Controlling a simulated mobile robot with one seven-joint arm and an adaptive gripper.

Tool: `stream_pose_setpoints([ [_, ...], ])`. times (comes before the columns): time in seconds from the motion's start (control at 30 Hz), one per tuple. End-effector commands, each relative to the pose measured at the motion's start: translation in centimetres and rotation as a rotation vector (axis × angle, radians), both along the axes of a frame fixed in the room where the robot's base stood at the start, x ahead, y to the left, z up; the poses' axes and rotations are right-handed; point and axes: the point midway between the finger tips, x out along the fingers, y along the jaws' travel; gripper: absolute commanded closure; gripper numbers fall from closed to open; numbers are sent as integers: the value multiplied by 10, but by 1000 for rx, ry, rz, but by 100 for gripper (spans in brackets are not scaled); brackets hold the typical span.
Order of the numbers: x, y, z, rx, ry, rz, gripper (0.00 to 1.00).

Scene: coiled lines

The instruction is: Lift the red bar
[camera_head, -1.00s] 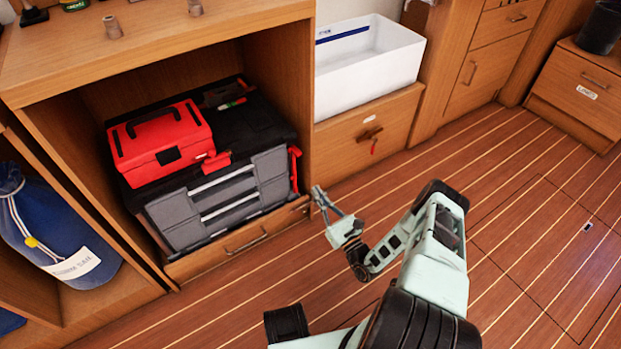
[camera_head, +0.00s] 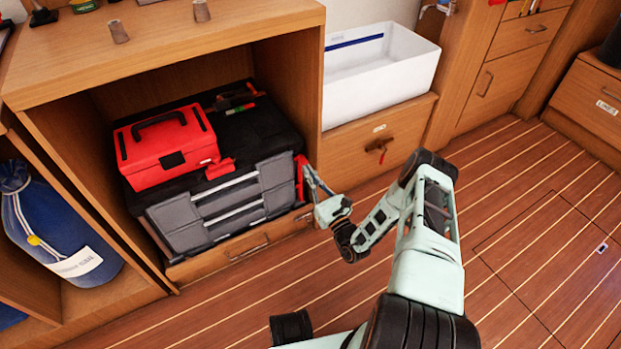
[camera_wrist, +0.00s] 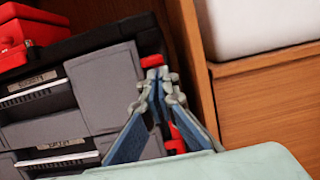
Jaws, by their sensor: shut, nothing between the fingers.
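The red bar (camera_head: 300,176) stands upright at the right end of the grey and black tool chest (camera_head: 160,217) in the low cabinet. My gripper (camera_head: 308,170) is shut and empty, its fingertips right at the bar in the head view. In the wrist view my fingertips (camera_wrist: 157,76) overlap the bar. The bar's red top (camera_wrist: 154,61) shows just above the tips and more red shows lower, behind the fingers. The fingers hide its middle. I cannot tell whether they touch it.
A red toolbox (camera_head: 168,150) sits on the chest. The cabinet's right wall (camera_head: 290,90) is close beside the bar. A white bin (camera_head: 375,75) stands on a wooden drawer unit (camera_head: 345,155) to the right.

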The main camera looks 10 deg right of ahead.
Motion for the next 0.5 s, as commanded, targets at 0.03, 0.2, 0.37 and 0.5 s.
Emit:
stream_pose_setpoints([
  [0.03,0,0,1,0,0,0,100],
  [0.2,0,0,1,1,0,-1,100],
  [0.37,0,0,2,1,0,-1,100],
  [0.5,0,0,12,2,1,-3,100],
])
